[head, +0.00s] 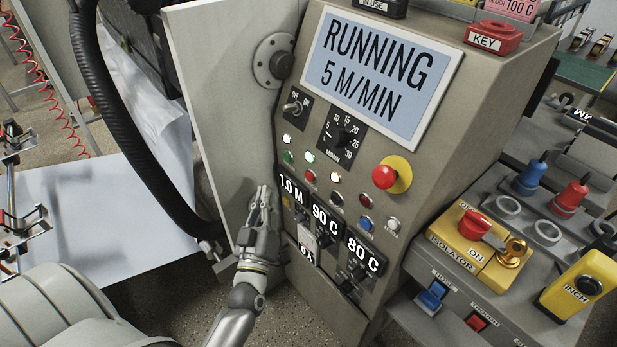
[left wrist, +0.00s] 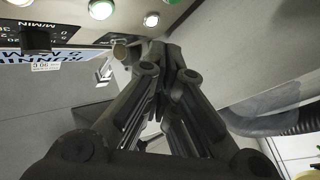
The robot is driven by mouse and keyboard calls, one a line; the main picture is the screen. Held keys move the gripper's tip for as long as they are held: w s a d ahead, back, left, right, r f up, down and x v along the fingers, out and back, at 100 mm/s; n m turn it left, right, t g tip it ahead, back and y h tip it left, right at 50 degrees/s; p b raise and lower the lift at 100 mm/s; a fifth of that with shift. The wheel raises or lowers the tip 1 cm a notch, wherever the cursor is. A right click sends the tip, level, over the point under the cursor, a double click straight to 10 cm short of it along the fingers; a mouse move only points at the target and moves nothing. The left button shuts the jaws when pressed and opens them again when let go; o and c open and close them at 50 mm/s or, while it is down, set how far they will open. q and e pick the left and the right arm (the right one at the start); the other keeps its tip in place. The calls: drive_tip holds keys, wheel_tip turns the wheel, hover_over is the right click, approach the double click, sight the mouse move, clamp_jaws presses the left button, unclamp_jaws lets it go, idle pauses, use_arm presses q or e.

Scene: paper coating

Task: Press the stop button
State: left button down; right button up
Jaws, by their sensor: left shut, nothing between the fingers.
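The grey control panel (head: 330,235) has a row of small buttons: a green one (head: 288,157), a red one (head: 309,176), a dark one (head: 337,199) and a blue one (head: 366,224). Their labels are too small to read. A large red mushroom button (head: 385,177) on a yellow collar sits further right. The display (head: 375,75) reads "RUNNING 5 M/MIN". My left gripper (head: 263,191) is shut and empty, at the panel's left edge, left of and below the red button. In the left wrist view its closed fingertips (left wrist: 163,48) point toward the panel. My right gripper is not in view.
Readouts "1.0 M", "90 C" and "80 C" (head: 364,256) lie right of my left gripper. A toggle switch (head: 294,106) and dial (head: 342,137) sit above the buttons. A yellow isolator (head: 475,247) stands at right. A black hose (head: 135,130) and white sheet (head: 90,220) are at left.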

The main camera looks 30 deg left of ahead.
sight(310, 176)
use_arm(q)
drive_tip(key=w+d+b, duration=0.1)
drive_tip(key=w+d, duration=0.2)
drive_tip(key=w, duration=0.4)
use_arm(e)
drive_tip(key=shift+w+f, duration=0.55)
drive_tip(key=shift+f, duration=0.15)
use_arm(q)
drive_tip(key=shift+w, duration=0.1)
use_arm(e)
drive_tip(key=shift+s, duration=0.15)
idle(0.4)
use_arm(q)
drive_tip(key=shift+w+d, duration=0.15)
drive_tip(key=shift+w, duration=0.25)
drive_tip(key=shift+w+d, duration=0.15)
drive_tip(key=shift+w, duration=0.2)
idle(0.6)
drive_tip(key=shift+s, duration=0.15)
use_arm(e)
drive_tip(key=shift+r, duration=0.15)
use_arm(q)
drive_tip(key=shift+s+a, duration=0.3)
drive_tip(key=shift+s, duration=0.3)
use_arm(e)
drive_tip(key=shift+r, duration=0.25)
